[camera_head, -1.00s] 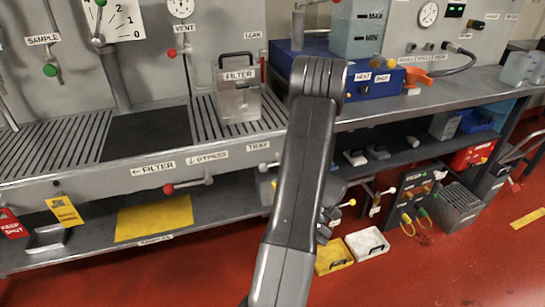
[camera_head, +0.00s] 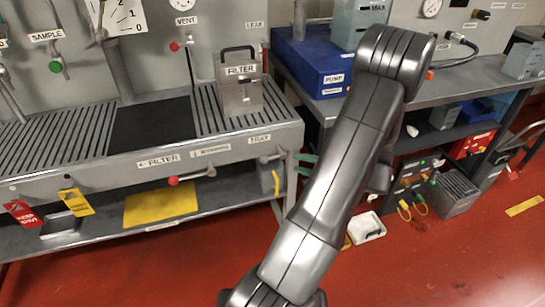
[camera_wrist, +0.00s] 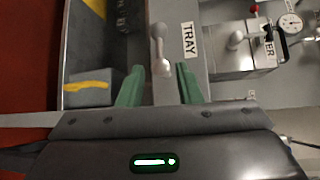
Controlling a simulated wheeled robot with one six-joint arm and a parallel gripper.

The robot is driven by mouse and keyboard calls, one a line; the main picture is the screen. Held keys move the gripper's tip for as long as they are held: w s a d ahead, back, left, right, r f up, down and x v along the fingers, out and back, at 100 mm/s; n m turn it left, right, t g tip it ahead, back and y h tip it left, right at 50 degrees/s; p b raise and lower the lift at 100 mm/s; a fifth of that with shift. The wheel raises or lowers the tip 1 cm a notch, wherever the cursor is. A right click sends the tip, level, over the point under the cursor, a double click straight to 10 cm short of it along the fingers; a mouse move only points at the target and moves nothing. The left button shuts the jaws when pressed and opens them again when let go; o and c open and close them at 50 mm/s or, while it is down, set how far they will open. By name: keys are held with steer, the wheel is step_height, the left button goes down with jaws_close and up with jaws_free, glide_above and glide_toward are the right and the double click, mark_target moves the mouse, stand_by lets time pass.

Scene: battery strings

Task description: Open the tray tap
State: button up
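The tray tap (camera_wrist: 159,52) is a pale grey lever with a rounded end. It shows in the wrist view beside the TRAY label (camera_wrist: 190,40) on the front of the grey bench. My gripper (camera_wrist: 160,68) is open, with two green fingers apart. The rounded end of the lever appears between the fingertips, with a visible gap on each side; I cannot tell the depth between them. In the head view the green fingers of my gripper (camera_head: 304,164) are just right of the bench's front right corner, under the TRAY label's level. My arm covers part of the wrist there.
The filter box (camera_head: 238,92) stands on the slatted bench top. A yellow mat (camera_head: 160,207) lies on the lower shelf. A blue pump box (camera_head: 310,65) stands on the right bench.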

mark_target(272, 158)
steer(key=x, duration=1)
steer(key=shift+f, duration=0.1)
jaws_close()
